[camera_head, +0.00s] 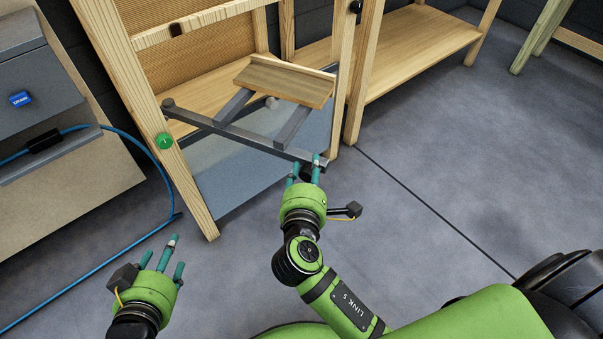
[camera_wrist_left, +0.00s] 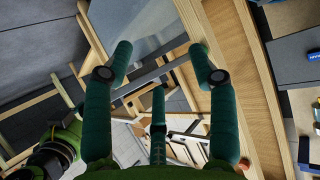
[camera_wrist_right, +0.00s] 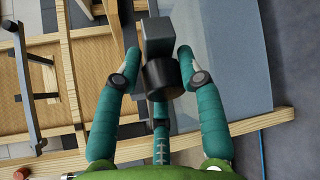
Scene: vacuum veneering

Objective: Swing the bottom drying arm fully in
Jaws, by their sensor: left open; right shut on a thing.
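The bottom drying arm (camera_head: 245,137) is a grey bar low on the wooden rack. It runs from a pivot at the left front post to its free end near the right post. Two grey prongs lead back from it under a wooden board (camera_head: 290,82). My right gripper (camera_head: 308,170) is shut on the dark knob at the bar's free end. In the right wrist view the dark knob (camera_wrist_right: 163,80) sits between the fingers, below a grey block. My left gripper (camera_head: 165,253) is open and empty, low in front of the rack's left post.
The rack's left post (camera_head: 180,180) carries a green round button (camera_head: 164,141). A grey-blue panel (camera_head: 240,180) fills the rack's lower part. A blue hose (camera_head: 90,275) lies at left by a grey machine (camera_head: 45,75). Open floor (camera_head: 450,160) lies to the right.

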